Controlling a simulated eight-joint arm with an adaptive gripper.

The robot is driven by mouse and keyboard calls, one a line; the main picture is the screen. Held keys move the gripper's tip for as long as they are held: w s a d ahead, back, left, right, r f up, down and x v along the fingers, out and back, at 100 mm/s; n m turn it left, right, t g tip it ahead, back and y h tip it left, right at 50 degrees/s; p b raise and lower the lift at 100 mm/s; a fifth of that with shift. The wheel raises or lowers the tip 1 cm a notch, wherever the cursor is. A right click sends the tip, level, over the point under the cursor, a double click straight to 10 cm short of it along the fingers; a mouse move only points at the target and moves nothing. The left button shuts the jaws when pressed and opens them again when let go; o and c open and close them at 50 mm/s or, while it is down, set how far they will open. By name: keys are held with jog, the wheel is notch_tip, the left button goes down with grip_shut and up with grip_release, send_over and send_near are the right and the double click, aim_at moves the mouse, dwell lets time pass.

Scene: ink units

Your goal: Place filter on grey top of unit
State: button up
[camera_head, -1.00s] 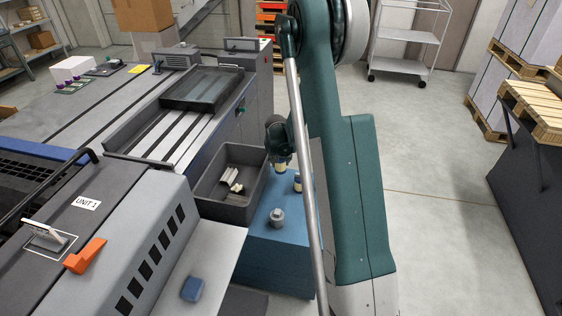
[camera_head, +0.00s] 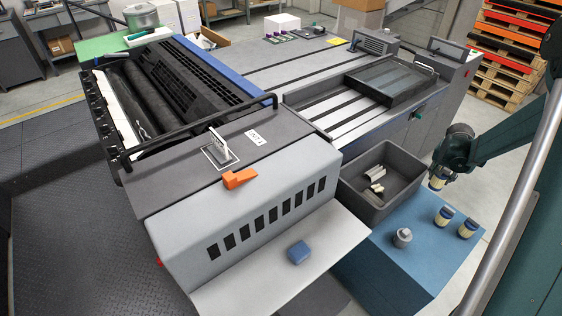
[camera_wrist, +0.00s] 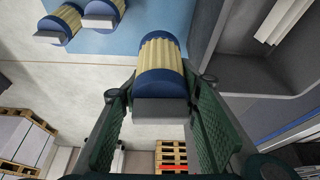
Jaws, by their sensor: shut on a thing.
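My gripper (camera_head: 440,170) is shut on a filter (camera_head: 438,182) with a pleated cream body and blue ends, held at the blue cabinet's far right side. In the wrist view the filter (camera_wrist: 160,62) sits between the two green fingers (camera_wrist: 160,95), with its grey end toward the camera. Two similar filters (camera_head: 444,215) (camera_head: 468,228) stand on the blue cabinet; they also show at the wrist view's upper left. The unit's dark grey top (camera_head: 175,180), labelled UNIT 1 (camera_head: 256,137), is at the left of centre, well away from my gripper.
A dark grey bin (camera_head: 345,195) holding pale pieces stands between the unit and my gripper. An orange piece (camera_head: 239,179) and a small upright part in a white outline (camera_head: 219,150) occupy the unit's top. A grey knobbed part (camera_head: 402,238) stands on the blue cabinet (camera_head: 400,275).

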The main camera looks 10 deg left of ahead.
notch_tip(320, 180, up, 41)
jog(key=a+n+y+p, duration=0.3)
jog(key=a+n+p, duration=0.6)
jog(key=a, duration=2.6)
jog(key=s+a+n+y+p, duration=0.1)
jog(key=s+a+n+p, duration=0.2)
jog(key=s+a, duration=0.5)
jog(key=s+a+n+y+p, duration=0.1)
jog(key=s+a+n+p, duration=0.2)
jog(key=a, duration=0.9)
jog(key=s+a+n+y+p, duration=0.15)
jog(key=s+a+p, duration=0.35)
jog(key=a, duration=0.6)
jog(key=shift+n, duration=0.45)
jog(key=shift+s+d+f+b, duration=0.15)
jog(key=shift+f+b, duration=0.15)
jog(key=shift+f, duration=0.6)
jog(key=shift+s+a+f+b, duration=0.1)
jog(key=shift+f+b, duration=0.15)
jog(key=shift+f, duration=0.7)
jog(key=shift+s+d+f+b, duration=0.15)
jog(key=shift+f+b, duration=0.15)
jog(key=shift+f, duration=0.6)
jog(key=shift+f, duration=2.9)
